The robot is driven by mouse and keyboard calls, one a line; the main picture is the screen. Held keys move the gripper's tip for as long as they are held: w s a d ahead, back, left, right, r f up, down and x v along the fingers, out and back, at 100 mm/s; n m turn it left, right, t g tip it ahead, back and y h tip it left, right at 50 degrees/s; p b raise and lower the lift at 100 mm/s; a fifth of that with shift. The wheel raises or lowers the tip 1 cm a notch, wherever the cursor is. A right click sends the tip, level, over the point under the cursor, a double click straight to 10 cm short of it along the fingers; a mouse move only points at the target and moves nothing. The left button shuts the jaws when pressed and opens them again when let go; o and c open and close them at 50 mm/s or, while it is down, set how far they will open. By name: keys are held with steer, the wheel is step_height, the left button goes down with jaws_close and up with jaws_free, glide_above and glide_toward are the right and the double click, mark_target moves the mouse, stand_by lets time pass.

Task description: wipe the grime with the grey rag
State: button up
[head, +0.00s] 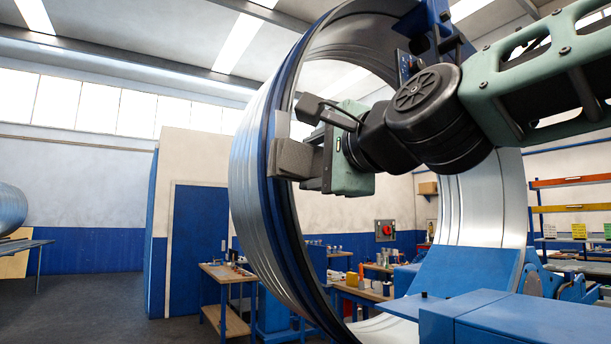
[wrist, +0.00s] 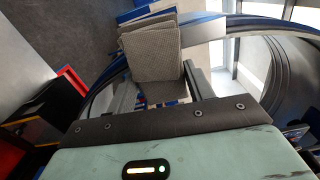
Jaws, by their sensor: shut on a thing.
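The grey rag (head: 291,160) is a folded, thick cloth pad in my gripper (head: 314,158). In the wrist view the rag (wrist: 152,52) has a woven texture and sticks out beyond the fingers of my gripper (wrist: 160,93), which are shut on it. The large spiral duct (head: 250,180) is a ribbed metal ring with a blue band along its near edge. The rag overlaps this near edge in the head view; I cannot tell whether it touches. The duct's rim also shows in the wrist view (wrist: 255,24). I cannot make out any grime.
A blue machine body (head: 480,318) stands below the duct at the lower right. Wooden workbenches (head: 228,274) with small items stand behind. A red switch box (head: 386,230) is on the back wall. The floor at the left (head: 95,305) is mostly clear.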

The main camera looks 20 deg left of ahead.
steer(key=shift+s+d, duration=0.4)
steer(key=shift+d, duration=0.05)
steer(key=shift+d+b, duration=0.15)
steer(key=shift+b, duration=0.15)
steer(key=shift+b+v, duration=0.75)
steer(key=shift+v, duration=0.65)
steer(key=p+x, duration=0.3)
steer(key=x, duration=0.1)
steer(key=shift+w+a+r, duration=0.15)
steer(key=shift+a+r, duration=0.05)
steer(key=shift+a, duration=0.2)
steer(key=shift+f+p+x, duration=0.2)
steer(key=shift+p+x, duration=0.6)
steer(key=shift+x, duration=0.35)
steer(key=shift+p+x, duration=0.6)
steer(key=shift+x, duration=0.35)
steer(key=shift+r, duration=0.1)
